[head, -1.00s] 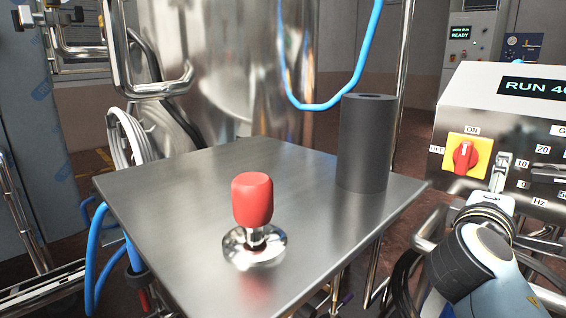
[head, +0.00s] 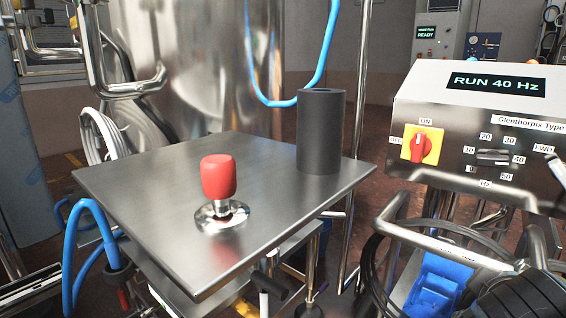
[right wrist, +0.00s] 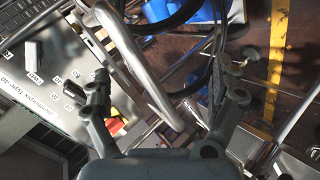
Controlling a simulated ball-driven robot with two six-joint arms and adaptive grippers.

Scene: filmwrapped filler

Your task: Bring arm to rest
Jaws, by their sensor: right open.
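My right gripper (right wrist: 160,95) is open and empty in the right wrist view, its two dark fingers spread apart. A bent metal rail of the control stand shows between and beyond the fingers. The control box (head: 470,115) stands at the right of the head view, with its display reading RUN 40 Hz. The box also shows at the left of the right wrist view (right wrist: 65,60). In the head view the right gripper cannot be made out with certainty. My left gripper is not in view.
A steel table (head: 140,195) carries a red-knobbed handle (head: 219,177) and a dark cylinder (head: 321,130). A steel tank (head: 195,70) stands behind. Metal rails, dark cables and a blue item (head: 435,290) crowd the space below the control box.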

